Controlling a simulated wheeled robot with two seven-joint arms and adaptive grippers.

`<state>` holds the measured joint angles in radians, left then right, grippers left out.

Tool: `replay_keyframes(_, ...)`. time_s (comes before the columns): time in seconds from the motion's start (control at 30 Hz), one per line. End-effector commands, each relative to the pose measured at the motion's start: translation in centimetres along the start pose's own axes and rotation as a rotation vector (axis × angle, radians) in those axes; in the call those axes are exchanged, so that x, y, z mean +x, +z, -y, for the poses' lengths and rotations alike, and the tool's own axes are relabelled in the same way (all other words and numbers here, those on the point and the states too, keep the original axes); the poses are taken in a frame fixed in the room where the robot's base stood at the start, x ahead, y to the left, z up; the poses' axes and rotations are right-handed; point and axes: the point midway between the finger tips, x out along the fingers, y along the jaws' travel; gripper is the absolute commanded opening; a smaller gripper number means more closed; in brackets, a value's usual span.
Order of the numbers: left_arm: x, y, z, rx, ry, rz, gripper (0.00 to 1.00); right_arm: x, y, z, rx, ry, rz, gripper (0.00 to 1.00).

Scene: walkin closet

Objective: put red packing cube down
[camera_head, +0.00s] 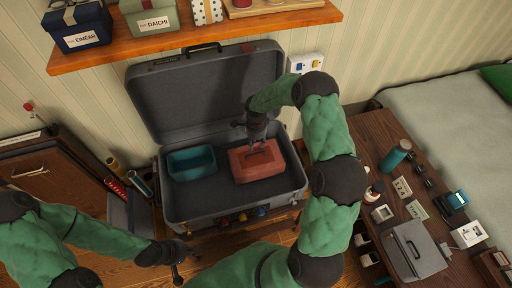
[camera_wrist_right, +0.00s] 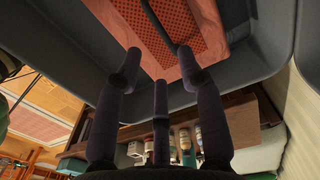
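The red packing cube (camera_head: 256,161) lies in the right half of the open grey suitcase (camera_head: 185,211), with a dark strap handle on its top. In the right wrist view its mesh face (camera_wrist_right: 165,22) fills the top. My right gripper (camera_head: 262,143) is at the cube's far side. In the right wrist view its fingers (camera_wrist_right: 158,58) are spread, with nothing visible clamped between them. Whether they touch the cube is unclear. My left gripper (camera_head: 186,264) is in front of the suitcase, fingers apart and empty.
A teal open bin (camera_head: 191,163) sits in the suitcase's left half. The raised lid (camera_head: 205,95) stands behind, below a wooden shelf (camera_head: 180,42) with boxes. A cluttered desk (camera_head: 385,130) and a bed (camera_head: 440,100) are on the right.

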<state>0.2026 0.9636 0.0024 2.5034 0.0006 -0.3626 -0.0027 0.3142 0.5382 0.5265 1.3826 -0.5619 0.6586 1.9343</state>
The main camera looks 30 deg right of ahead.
Motion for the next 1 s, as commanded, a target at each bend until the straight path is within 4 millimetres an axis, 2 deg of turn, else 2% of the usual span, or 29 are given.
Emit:
replay_keyframes(0.1, -0.6, 0.0, -0.2, 0.000, 0.000, 0.000, 0.00, -1.8, 0.0, 0.0, 0.001, 0.000, 0.000, 0.39)
replay_keyframes(0.3, -0.8, 0.0, -0.3, 0.000, 0.000, 0.000, 0.00, -2.9, 0.1, -0.1, 0.000, 0.001, 0.000, 0.39)
replay_keyframes(1.0, -0.8, 0.0, -0.3, 0.000, 0.000, 0.000, 0.00, -3.0, 0.0, 0.0, 0.000, 0.001, 0.000, 0.39)
